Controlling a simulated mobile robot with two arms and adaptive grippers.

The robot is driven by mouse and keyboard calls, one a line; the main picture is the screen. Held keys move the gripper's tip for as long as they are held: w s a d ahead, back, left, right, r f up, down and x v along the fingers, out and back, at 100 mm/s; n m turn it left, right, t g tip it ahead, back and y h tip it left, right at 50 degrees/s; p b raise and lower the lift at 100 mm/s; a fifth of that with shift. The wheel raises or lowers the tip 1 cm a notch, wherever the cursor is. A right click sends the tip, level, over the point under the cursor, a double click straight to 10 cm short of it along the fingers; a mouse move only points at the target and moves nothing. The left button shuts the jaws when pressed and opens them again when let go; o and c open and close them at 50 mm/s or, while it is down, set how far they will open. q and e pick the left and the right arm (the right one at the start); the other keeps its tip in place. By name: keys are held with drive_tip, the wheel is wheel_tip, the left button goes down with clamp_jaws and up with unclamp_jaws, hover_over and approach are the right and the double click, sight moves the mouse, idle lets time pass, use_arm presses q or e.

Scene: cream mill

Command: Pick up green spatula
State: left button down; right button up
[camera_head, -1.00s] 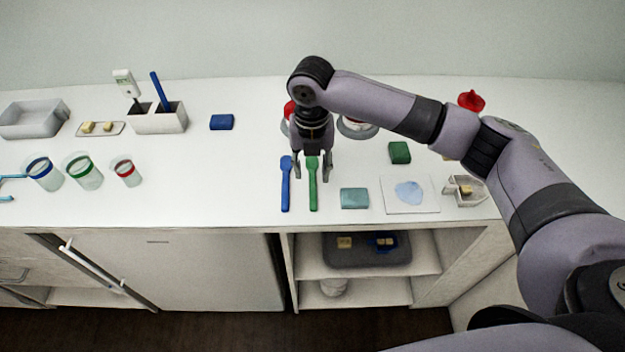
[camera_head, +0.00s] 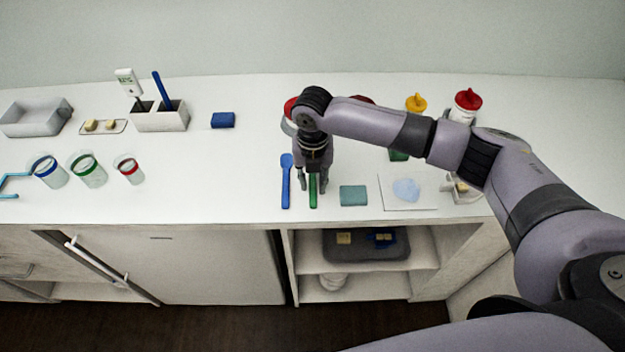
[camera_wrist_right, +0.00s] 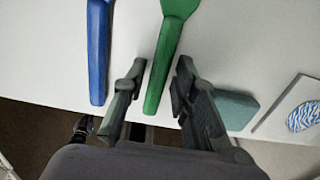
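The green spatula (camera_head: 313,192) lies on the white counter, its handle toward the front edge. It also shows in the right wrist view (camera_wrist_right: 164,62), with its handle between the two fingers. My right gripper (camera_head: 313,188) is over the handle; in the right wrist view the gripper (camera_wrist_right: 156,92) has its fingers apart on either side of it, with gaps visible. The spatula's head is hidden under my right gripper in the head view. My left gripper is not in view.
A blue spatula (camera_head: 286,182) lies close on the left, also in the wrist view (camera_wrist_right: 98,50). A teal block (camera_head: 353,196) and a white sheet (camera_head: 425,203) lie to the right.

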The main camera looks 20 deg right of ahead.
clamp_jaws()
